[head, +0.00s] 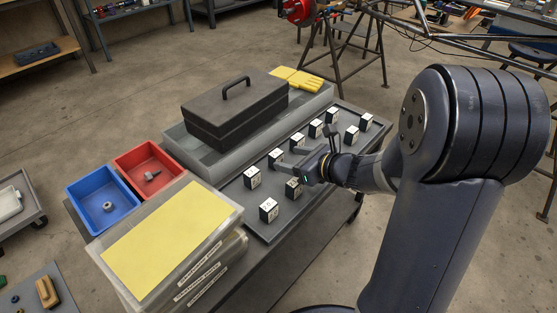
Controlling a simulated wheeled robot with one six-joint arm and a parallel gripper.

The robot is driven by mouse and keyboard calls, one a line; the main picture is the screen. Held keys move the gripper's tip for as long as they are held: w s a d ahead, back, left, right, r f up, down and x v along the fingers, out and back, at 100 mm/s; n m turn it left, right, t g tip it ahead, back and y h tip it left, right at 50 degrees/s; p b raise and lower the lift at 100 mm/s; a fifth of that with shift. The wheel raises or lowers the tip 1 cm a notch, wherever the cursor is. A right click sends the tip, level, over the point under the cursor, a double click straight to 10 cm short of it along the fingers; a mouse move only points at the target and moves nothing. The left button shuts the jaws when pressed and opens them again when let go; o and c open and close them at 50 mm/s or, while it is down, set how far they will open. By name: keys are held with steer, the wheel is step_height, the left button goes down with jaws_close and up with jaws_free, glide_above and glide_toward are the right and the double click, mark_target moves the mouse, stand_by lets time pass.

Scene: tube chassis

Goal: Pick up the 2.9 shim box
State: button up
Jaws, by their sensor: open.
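Several small black shim boxes with white labelled faces stand in two rows on a dark tray (258,226). The print on them is too small to read, so I cannot tell which is the 2.9 shim box. Near boxes include one at the front (268,210), one at the left (252,177) and one just below my gripper in the picture (293,187). My gripper (286,160) is open over the middle of the tray, its fingers pointing left, near a back-row box (276,158). Nothing shows between the fingers. The gripper body and wrist may hide part of the front row.
A black toolbox (235,108) and yellow gloves (298,80) sit in a grey tray behind. A red bin (136,160), a blue bin (86,191) and stacked clear cases with a yellow top (168,240) stand left. A tube frame stands at the back right.

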mark_target(280, 156)
steer(key=x, duration=0.2)
steer(key=b+x, duration=0.2)
steer(key=x, duration=0.1)
steer(key=shift+w+a+r, duration=0.2)
steer(key=shift+a, duration=0.3)
steer(key=shift+c, duration=0.2)
steer(key=c, duration=1)
